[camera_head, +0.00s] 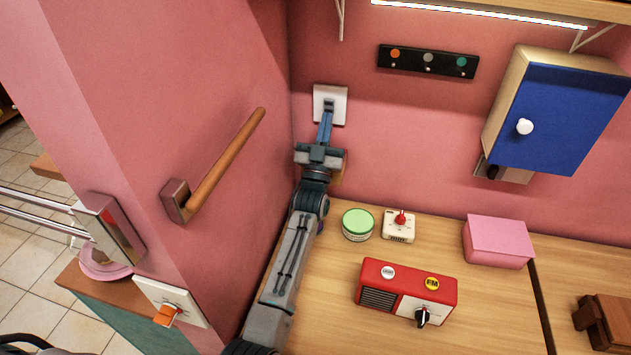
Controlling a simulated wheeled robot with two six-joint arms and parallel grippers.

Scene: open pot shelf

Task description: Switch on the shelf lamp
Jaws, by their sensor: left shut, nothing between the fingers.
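The shelf lamp is a long thin strip (480,13) under the wooden shelf at the top of the head view, and it glows bright white. A white square switch plate (339,93) is on the pink wall, left of the middle. My left gripper (328,107) is shut and empty, with its fingertips at the middle of the plate. They seem to touch it and hide its middle, so the position of the switch cannot be seen. My right gripper is not in view.
A wooden rail (228,160) juts from the left wall. A black panel with coloured knobs (428,61) and a blue-doored cabinet (570,118) hang at right. A green-lidded tin (358,223), white timer (398,227), red radio (407,290) and pink box (497,242) stand on the counter.

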